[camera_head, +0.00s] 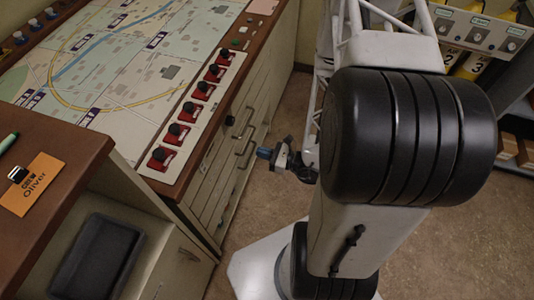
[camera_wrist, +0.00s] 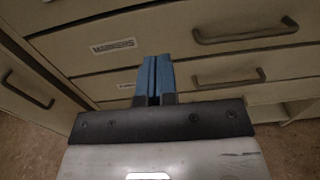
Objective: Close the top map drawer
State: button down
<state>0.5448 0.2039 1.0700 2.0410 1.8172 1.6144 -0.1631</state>
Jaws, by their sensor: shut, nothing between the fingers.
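The map drawers are cream fronts with dull metal bar handles, below the edge of the map-topped console (camera_head: 125,75). In the head view their handles (camera_head: 245,123) show to the left of my gripper (camera_head: 265,153). The wrist view shows an upper drawer front (camera_wrist: 165,32) with a white label and a handle (camera_wrist: 245,37), and another front with a handle (camera_wrist: 228,81) below it. I cannot tell which is the top map drawer or how far it stands out. My gripper's blue fingers (camera_wrist: 157,75) are shut and empty, in front of these fronts; contact is unclear.
Red switches (camera_head: 189,108) line the console edge. A brown desk (camera_head: 60,130) with an orange name card (camera_head: 30,185) and a dark tray (camera_head: 97,260) below stands at the near left. A shelf unit (camera_head: 475,30) stands at the right. Brown floor (camera_head: 265,205) is open beside the drawers.

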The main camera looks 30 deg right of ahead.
jog(key=shift+v, duration=0.8)
jog(key=s+a+r+n+g, duration=0.1)
jog(key=a+r+n+g, duration=0.3)
jog(key=r+n+g, duration=0.55)
jog(key=a+r+n+g, duration=0.4)
jog(key=r+n+g, duration=0.15)
jog(key=r, duration=0.65)
jog(key=s+r+n+t+h, duration=0.1)
jog(key=s+r+n+h, duration=0.2)
jog(key=r, duration=0.5)
jog(key=s+d+r+n+t+h, duration=0.1)
jog(key=s+r+n+h, duration=0.3)
jog(key=r, duration=0.4)
jog(key=s+r+n+t+h, duration=0.2)
jog(key=r+n+h, duration=0.3)
jog(key=r, duration=0.3)
jog(key=shift+s+d+t+h, duration=0.3)
jog(key=shift+s+d+h, duration=0.1)
jog(key=shift+s, duration=0.45)
